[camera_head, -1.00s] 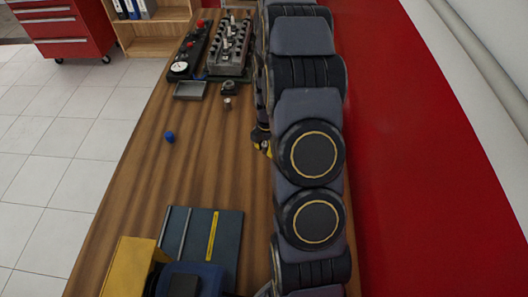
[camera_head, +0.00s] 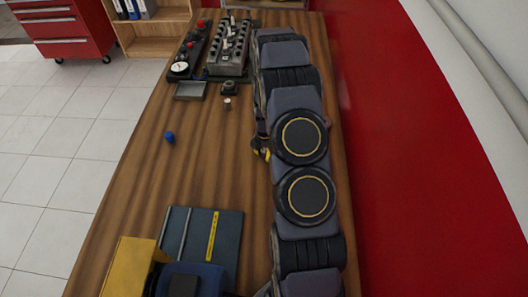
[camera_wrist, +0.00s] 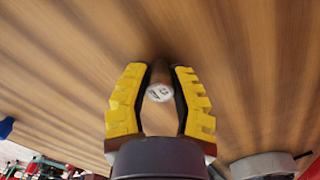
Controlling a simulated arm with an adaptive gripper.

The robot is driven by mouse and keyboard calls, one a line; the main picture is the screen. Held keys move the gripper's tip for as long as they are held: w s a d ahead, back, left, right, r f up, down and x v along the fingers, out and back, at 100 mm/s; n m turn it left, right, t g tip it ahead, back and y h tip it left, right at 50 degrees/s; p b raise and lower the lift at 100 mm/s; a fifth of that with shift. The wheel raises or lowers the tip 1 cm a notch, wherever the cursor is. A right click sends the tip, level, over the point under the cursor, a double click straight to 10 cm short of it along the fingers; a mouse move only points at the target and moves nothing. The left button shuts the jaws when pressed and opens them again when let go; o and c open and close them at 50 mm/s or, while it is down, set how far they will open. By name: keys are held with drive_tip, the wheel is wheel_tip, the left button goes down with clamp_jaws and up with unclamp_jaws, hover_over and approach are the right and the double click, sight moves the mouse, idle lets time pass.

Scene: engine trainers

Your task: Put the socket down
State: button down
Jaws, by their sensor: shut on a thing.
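My gripper (camera_wrist: 159,72) has yellow ridged fingers closed around a small metal socket (camera_wrist: 160,86). The socket's pale marked end faces the wrist camera, and its shiny side mirrors the brown wood. In the head view my gripper (camera_head: 261,147) is over the wooden table (camera_head: 190,160), just left of my arm. The held socket cannot be made out clearly there. Whether its far end touches the wood cannot be told. Another small metal cylinder (camera_head: 227,103) stands on the table farther back.
A blue rounded object (camera_head: 169,137) lies to the left. A grey tray (camera_head: 190,90), a small dark fixture (camera_head: 229,88) and an engine block (camera_head: 230,46) are at the back. A dark mat (camera_head: 226,245) and yellow box (camera_head: 130,265) are in front. The middle table is clear.

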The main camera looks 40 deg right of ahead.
drive_tip(key=c, duration=1)
unclamp_jaws()
drive_tip(key=shift+f, duration=0.1)
drive_tip(key=shift+o, duration=0.2)
